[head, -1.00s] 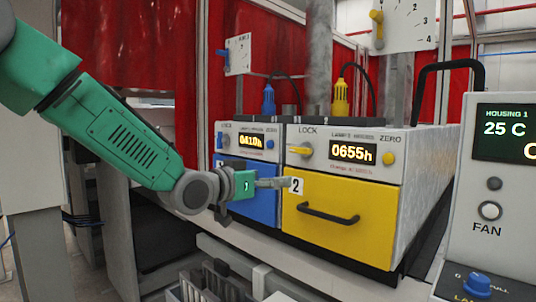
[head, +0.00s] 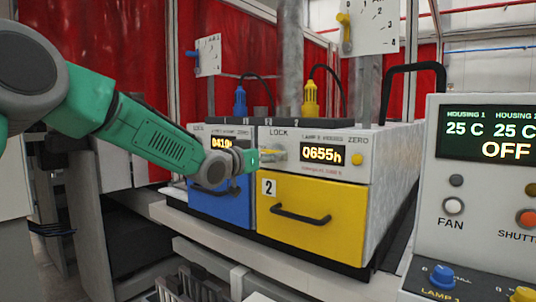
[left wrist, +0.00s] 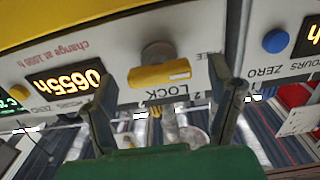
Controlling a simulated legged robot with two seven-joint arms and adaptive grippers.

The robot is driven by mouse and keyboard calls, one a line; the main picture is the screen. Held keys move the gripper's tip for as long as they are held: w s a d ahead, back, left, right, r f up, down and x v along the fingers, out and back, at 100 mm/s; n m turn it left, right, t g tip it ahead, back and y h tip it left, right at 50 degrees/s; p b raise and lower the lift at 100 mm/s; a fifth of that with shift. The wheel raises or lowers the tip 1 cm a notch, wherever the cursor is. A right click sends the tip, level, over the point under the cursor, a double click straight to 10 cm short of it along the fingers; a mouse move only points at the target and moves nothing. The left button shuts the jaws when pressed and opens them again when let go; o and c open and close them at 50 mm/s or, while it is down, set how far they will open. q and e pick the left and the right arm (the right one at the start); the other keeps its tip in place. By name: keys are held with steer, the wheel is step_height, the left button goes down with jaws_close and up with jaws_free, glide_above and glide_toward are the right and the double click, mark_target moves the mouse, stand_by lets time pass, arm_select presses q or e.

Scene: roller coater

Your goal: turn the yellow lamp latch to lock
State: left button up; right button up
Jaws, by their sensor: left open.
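The yellow lamp latch (left wrist: 160,73) sits on a round metal hub on the white front panel, beside the word LOCK, in the upside-down left wrist view. Its handle lies roughly level across the panel. My left gripper (left wrist: 158,85) is open, with its two dark fingers on either side of the latch and a gap to each. In the head view, my left gripper (head: 268,156) is at the latch's height, left of the 0655h display (head: 318,155), and partly hides the latch. I cannot tell whether a finger touches it. My right gripper is not in view.
Below the panel is the yellow drawer (head: 318,205) with a black handle. The blue drawer (head: 222,204) adjoins it on the left, partly behind my arm. A yellow knob (head: 357,159) is at the panel's right. A control box (head: 480,180) stands at right.

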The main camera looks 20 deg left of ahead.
arm_select(q)
steer(key=shift+w+d, duration=0.25)
steer(key=shift+d, duration=0.05)
steer(key=shift+a, duration=0.25)
steer(key=c, duration=1.2)
